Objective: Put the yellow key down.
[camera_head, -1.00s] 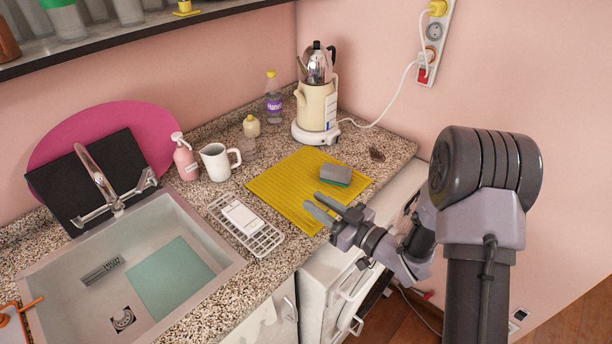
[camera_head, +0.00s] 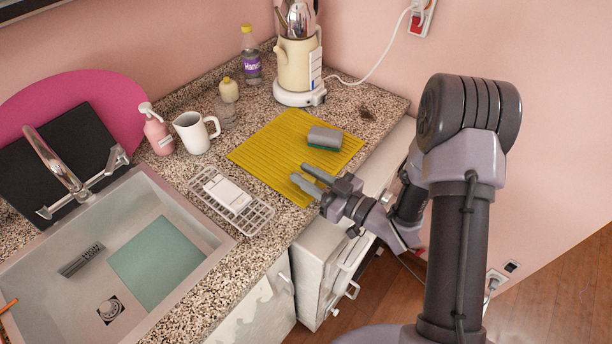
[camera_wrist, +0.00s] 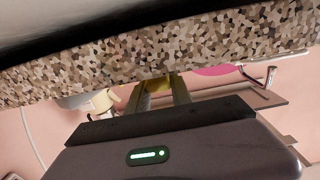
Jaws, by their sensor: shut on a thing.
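My gripper (camera_head: 303,178) is at the counter's front right, over the near edge of the yellow ribbed mat (camera_head: 262,153). Its two fingers point left in the head view, with a narrow gap between them. In the wrist view the fingers reach away from me, and a yellow patch (camera_wrist: 158,85) shows between them. I take it for the yellow key held in the jaws; its outline is mostly hidden. No key can be made out in the head view.
A grey-green sponge (camera_head: 325,138) lies on the mat. A white wire rack (camera_head: 231,200) is left of my gripper, beside the sink (camera_head: 205,222). A white jug (camera_head: 192,134), pink soap bottle (camera_head: 157,132) and cream kettle (camera_head: 296,68) stand behind. The mat's middle is clear.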

